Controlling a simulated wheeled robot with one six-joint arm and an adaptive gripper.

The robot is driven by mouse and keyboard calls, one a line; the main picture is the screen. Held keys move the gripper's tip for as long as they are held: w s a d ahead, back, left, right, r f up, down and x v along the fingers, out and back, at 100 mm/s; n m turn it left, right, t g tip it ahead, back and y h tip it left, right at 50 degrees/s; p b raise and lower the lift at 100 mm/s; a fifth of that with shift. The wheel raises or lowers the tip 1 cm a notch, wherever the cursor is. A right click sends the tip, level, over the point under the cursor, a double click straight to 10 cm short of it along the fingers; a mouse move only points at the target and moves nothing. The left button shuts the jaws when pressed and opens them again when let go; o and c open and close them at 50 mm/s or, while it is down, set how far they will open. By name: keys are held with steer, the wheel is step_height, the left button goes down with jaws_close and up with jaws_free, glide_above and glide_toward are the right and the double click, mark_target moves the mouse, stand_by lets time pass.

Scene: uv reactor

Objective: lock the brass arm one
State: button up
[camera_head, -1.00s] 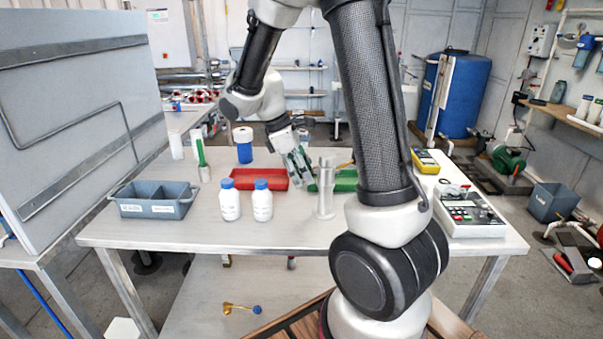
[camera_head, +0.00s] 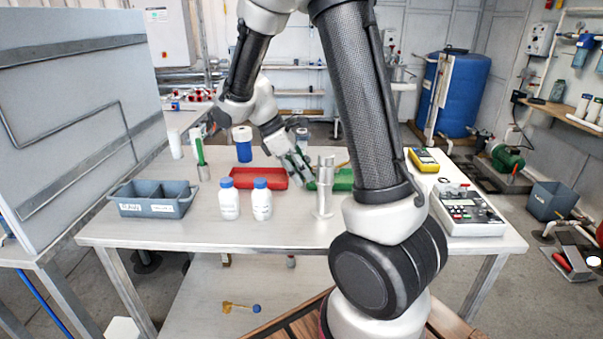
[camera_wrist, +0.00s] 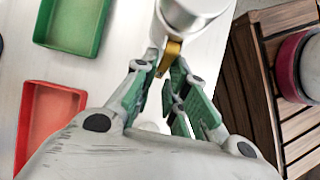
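A brass arm (camera_wrist: 170,56) sticks out from the side of a shiny metal cylinder (camera_wrist: 195,12) in the wrist view. In the head view the metal cylinder (camera_head: 325,190) stands upright on the table, and a bit of brass (camera_head: 342,165) shows just behind it. My gripper (camera_wrist: 158,72) has its green-padded fingers apart, with the brass arm's tip between or just above the fingertips. I cannot tell whether they touch. In the head view my gripper (camera_head: 305,172) is low over the table, left of and behind the cylinder.
A red tray (camera_head: 240,184) and a green tray (camera_head: 342,187) lie near the gripper. Two white bottles with blue caps (camera_head: 262,203) stand in front. A grey bin (camera_head: 125,208), a yellow meter (camera_head: 424,160) and a control box (camera_head: 468,229) are farther out. The front table strip is clear.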

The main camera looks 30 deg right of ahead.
steer(key=shift+o, duration=0.8)
steer(key=v, duration=1.2)
steer(key=shift+c, duration=0.4)
